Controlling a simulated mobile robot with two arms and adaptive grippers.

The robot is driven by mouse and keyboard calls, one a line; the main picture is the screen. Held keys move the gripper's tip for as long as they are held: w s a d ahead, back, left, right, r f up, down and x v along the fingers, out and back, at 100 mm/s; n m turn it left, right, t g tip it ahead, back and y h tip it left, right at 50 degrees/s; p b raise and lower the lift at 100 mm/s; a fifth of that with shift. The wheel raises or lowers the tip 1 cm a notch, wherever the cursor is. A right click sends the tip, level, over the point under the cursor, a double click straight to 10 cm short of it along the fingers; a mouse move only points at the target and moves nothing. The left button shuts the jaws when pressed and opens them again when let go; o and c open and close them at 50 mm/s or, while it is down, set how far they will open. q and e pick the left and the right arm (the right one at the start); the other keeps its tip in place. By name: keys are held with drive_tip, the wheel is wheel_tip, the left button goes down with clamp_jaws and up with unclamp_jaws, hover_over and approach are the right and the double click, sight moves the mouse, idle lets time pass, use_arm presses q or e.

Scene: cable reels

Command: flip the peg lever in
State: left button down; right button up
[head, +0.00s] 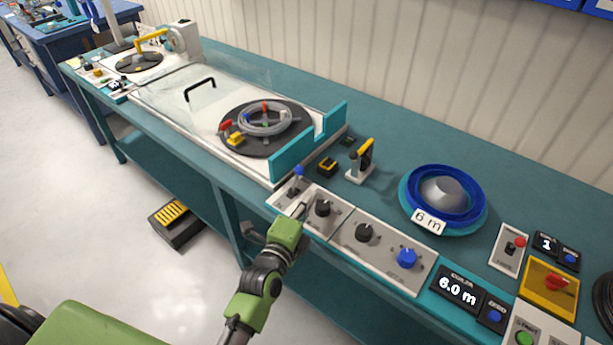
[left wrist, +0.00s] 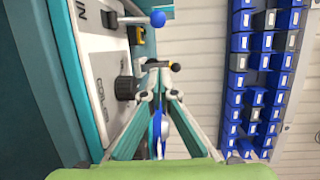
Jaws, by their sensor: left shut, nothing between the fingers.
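The peg lever (head: 296,184) has a blue ball knob and stands at the left end of the grey control panel on the bench front. In the left wrist view the lever (left wrist: 157,19) sticks out from the panel near the top, with lettering beside its base. My left gripper (head: 303,209) is just in front of the panel, near the lever and the black knob. Its fingers (left wrist: 157,92) are closed together with nothing between them. The fingers are apart from the blue ball. My right gripper is not in view.
A black knob (head: 322,208) is right of the lever, then another black knob (head: 364,232) and a blue knob (head: 407,257). A yellow-handled lever (head: 362,158) stands behind the panel. A clear-covered station with a cable coil (head: 265,119) is behind left. A blue reel (head: 443,195) sits right.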

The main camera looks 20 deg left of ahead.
sight(297, 180)
use_arm(q)
drive_tip(key=w, duration=0.8)
drive_tip(key=shift+w+d+f+p, duration=0.25)
drive_tip(key=shift+d+f+p, duration=0.05)
drive_tip(key=shift+f, duration=0.05)
drive_tip(key=a+p, duration=0.1)
drive_tip(key=a, duration=0.2)
drive_tip(key=shift+s, duration=0.1)
drive_tip(key=shift+s+a+r, duration=0.1)
drive_tip(key=shift+s+a, duration=0.1)
drive_tip(key=shift+a, duration=0.3)
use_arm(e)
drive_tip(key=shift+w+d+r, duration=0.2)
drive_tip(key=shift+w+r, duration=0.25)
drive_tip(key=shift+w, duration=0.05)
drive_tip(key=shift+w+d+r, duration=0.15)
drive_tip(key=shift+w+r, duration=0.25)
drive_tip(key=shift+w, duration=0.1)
use_arm(q)
drive_tip(key=shift+s, duration=0.1)
